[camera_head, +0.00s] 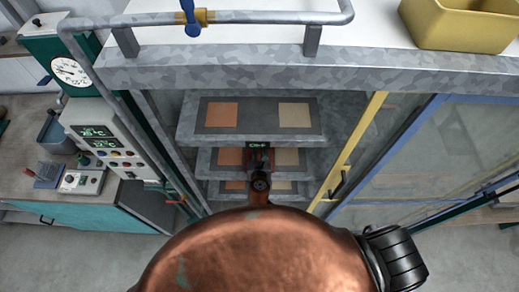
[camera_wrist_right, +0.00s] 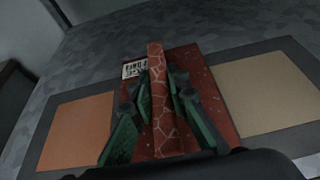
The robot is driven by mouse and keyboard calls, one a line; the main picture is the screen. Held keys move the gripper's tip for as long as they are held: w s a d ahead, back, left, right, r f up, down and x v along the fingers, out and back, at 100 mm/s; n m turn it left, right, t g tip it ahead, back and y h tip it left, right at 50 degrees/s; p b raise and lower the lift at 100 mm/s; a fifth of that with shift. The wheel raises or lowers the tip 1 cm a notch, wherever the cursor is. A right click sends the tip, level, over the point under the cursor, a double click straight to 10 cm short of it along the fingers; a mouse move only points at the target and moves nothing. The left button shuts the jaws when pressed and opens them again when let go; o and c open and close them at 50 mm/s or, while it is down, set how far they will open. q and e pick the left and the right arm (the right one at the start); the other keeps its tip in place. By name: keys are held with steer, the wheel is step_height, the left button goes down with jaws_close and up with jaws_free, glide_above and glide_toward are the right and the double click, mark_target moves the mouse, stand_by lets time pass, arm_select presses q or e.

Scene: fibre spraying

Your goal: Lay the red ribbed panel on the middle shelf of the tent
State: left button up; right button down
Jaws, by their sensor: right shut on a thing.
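The red ribbed panel (camera_wrist_right: 212,98) is between an orange patch (camera_wrist_right: 75,130) and a beige patch (camera_wrist_right: 268,92) in the right wrist view. A pale label sits by its far left corner. My right gripper (camera_wrist_right: 160,88) is shut on the panel's raised rib, with green finger pads on both sides. In the head view my right gripper (camera_head: 260,162) reaches into the tent at the middle shelf (camera_head: 214,174), and little of the panel shows. I cannot tell whether the panel touches the shelf. My left gripper is not in view.
The top shelf (camera_head: 259,138) is close above the gripper and a lower shelf is beneath. A yellow door edge (camera_head: 352,140) with a handle stands right of the opening. A control box (camera_head: 105,138) is at left. A yellow bin (camera_head: 462,25) stands on top.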

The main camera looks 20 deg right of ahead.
stand_by(0.3)
steer(key=c, duration=2.3)
jaws_free()
steer(key=shift+f, duration=0.15)
steer(key=o, duration=0.5)
steer(key=shift+c, duration=0.2)
steer(key=v, duration=1.2)
